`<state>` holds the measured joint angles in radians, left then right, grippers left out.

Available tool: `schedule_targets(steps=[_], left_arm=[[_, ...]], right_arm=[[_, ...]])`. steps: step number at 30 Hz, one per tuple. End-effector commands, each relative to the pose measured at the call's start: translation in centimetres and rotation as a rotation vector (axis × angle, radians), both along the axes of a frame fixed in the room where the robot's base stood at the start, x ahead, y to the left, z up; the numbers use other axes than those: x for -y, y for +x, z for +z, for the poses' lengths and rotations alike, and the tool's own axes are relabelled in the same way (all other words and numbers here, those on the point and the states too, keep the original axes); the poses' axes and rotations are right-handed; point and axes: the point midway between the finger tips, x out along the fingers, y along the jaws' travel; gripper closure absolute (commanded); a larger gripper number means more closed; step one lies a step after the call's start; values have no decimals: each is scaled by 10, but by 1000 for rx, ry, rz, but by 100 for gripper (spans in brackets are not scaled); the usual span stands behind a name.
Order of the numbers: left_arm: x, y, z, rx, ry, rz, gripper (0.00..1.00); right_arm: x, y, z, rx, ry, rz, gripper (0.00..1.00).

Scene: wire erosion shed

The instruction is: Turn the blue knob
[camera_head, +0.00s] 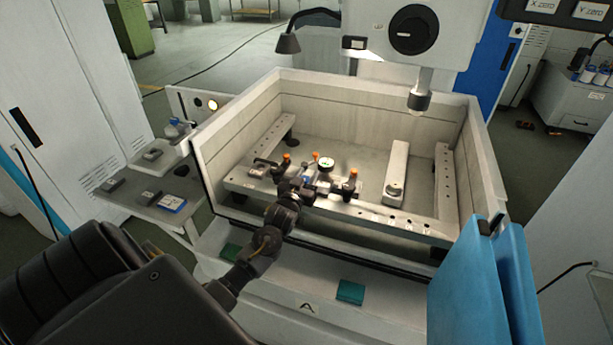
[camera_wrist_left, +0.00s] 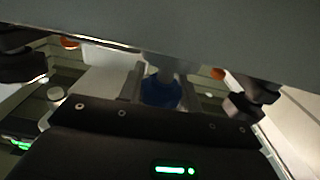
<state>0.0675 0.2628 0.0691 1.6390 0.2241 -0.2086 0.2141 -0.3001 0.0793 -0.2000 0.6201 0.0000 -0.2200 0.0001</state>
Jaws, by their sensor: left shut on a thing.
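The blue knob (camera_wrist_left: 162,92) shows in the left wrist view as a dark blue round shape between the two grey fingers of my left gripper (camera_wrist_left: 161,84). The fingers are shut on it. In the head view my left gripper (camera_head: 303,188) reaches over the front wall of the machine tank, at the fixture on the front rail. There the gripper largely hides the knob, so its turn angle cannot be told. My right gripper is not in view.
Orange-topped clamps (camera_head: 353,174) and a round dial gauge (camera_head: 326,163) stand close around the gripper on the rail (camera_head: 400,221). The tank walls (camera_head: 365,95) enclose the area. A machine head (camera_head: 419,100) hangs above the back right. A side table (camera_head: 135,203) holds small boxes.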

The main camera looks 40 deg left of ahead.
Motion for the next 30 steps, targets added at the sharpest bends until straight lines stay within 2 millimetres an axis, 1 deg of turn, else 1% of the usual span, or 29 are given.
schedule_targets(steps=[3,6,16,17,21,30], left_arm=[[0,0,1,3,-9,91,89],[-2,0,2,3,-6,144,89],[-3,-1,1,1,-1,161,89],[-3,-1,1,1,-1,161,62],[-3,-1,1,1,-1,161,44],[-2,-3,0,0,-2,161,44]], right_arm=[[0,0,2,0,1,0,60],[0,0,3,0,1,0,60],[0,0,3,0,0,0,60],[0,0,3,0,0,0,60],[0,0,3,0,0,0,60],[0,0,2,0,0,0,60]])
